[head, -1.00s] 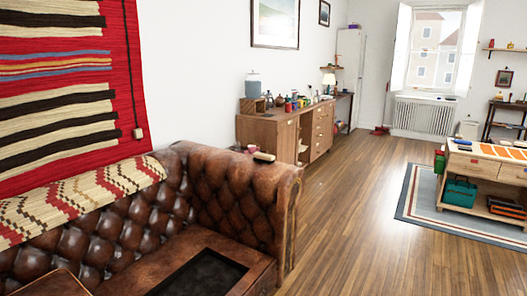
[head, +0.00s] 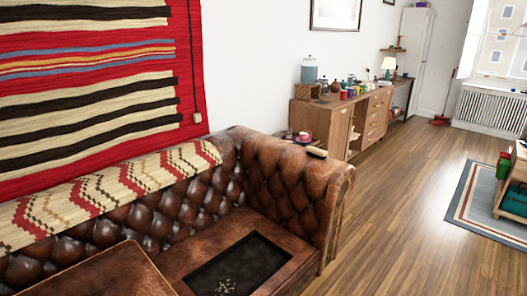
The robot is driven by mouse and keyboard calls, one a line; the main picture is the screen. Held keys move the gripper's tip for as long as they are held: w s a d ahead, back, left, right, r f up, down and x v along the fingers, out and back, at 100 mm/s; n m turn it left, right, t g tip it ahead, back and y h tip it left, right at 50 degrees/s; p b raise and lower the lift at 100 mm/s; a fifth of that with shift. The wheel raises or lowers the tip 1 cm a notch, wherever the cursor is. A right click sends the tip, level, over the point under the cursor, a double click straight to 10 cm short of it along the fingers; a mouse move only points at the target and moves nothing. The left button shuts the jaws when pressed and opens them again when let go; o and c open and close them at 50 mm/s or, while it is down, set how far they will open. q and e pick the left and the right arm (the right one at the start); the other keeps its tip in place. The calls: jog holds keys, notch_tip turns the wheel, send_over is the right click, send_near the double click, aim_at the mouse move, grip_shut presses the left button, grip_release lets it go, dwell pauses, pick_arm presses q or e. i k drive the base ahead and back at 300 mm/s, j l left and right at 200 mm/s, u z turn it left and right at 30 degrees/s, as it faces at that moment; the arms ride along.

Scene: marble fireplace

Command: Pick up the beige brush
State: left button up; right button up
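A small beige brush (head: 316,152) lies on top of the arm of the brown leather sofa (head: 283,172), near the middle of the head view. It looks like a short pale bar with a dark underside; finer detail is too small to tell. A small pinkish-red item (head: 304,136) sits just behind it, beyond the sofa back. Neither of my grippers is in view.
A dark tray-like panel (head: 238,268) lies on the sofa seat. A wooden sideboard (head: 335,122) with jars and cups stands along the wall behind the sofa. Bare wooden floor (head: 410,220) is free on the right. A low table (head: 512,180) stands on a rug at the right edge.

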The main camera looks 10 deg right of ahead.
aim_at(317, 153)
jog(key=i+l+u, duration=0.2)
jog(key=l+u, duration=0.2)
jog(key=i+l+u, duration=0.15)
jog(key=l+u, duration=0.7)
jog(key=i, duration=0.05)
